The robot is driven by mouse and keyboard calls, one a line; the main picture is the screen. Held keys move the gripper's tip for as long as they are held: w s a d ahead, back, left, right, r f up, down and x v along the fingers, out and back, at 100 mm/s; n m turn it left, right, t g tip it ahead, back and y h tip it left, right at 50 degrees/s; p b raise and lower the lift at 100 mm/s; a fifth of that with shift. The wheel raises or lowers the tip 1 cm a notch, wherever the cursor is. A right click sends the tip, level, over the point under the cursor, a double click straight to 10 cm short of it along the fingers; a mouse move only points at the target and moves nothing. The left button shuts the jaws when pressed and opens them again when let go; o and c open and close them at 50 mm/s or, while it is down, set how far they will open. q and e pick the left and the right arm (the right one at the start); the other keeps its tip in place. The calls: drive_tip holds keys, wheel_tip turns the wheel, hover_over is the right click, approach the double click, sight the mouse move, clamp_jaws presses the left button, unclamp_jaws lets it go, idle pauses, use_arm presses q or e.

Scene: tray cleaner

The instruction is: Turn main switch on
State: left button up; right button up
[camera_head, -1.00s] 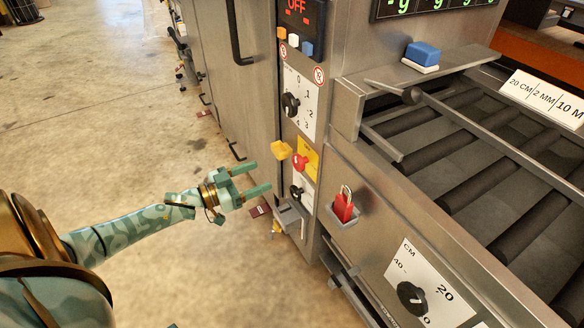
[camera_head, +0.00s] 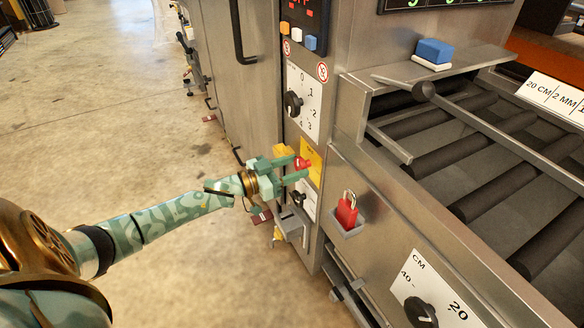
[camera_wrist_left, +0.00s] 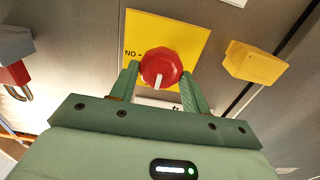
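The main switch is a red knob (camera_head: 303,163) on a yellow plate (camera_head: 312,158) on the machine's front column. My left gripper (camera_head: 299,167) is at the knob, with its fingers pointing at the plate. In the left wrist view the red knob (camera_wrist_left: 160,66) sits between the two open fingers, one on each side. A white mark on the knob points down. I cannot tell whether the fingers touch it. Part of the plate's lettering is hidden behind the knob. My right gripper is not in view.
A yellow block-shaped knob (camera_head: 283,150) is close beside the gripper. A black dial (camera_head: 292,104) is above, and another black knob (camera_head: 298,197) below. A red padlock (camera_head: 347,212) sits in a grey holder to the right.

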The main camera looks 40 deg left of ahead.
use_arm(q)
drive_tip(key=shift+m, duration=0.3)
drive_tip(key=shift+c, duration=0.4)
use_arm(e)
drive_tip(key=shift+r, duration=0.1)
use_arm(q)
drive_tip(key=m+p, duration=0.1)
drive_tip(key=m, duration=0.1)
drive_tip(key=shift+d+m, duration=0.1)
drive_tip(key=shift+m, duration=0.3)
drive_tip(key=m, duration=0.2)
drive_tip(key=shift+m+p, duration=0.3)
drive_tip(key=m, duration=0.3)
drive_tip(key=shift+s+d+f+m, duration=0.1)
drive_tip(key=shift+f+m, duration=0.05)
drive_tip(key=shift+m, duration=0.25)
drive_tip(key=m, duration=0.4)
drive_tip(key=shift+f, duration=0.15)
drive_tip(key=m+b, duration=0.1)
drive_tip(key=m, duration=0.3)
drive_tip(key=shift+d+f, duration=0.1)
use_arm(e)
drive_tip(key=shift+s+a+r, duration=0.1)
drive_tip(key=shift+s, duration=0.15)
use_arm(q)
drive_tip(key=shift+m, duration=0.3)
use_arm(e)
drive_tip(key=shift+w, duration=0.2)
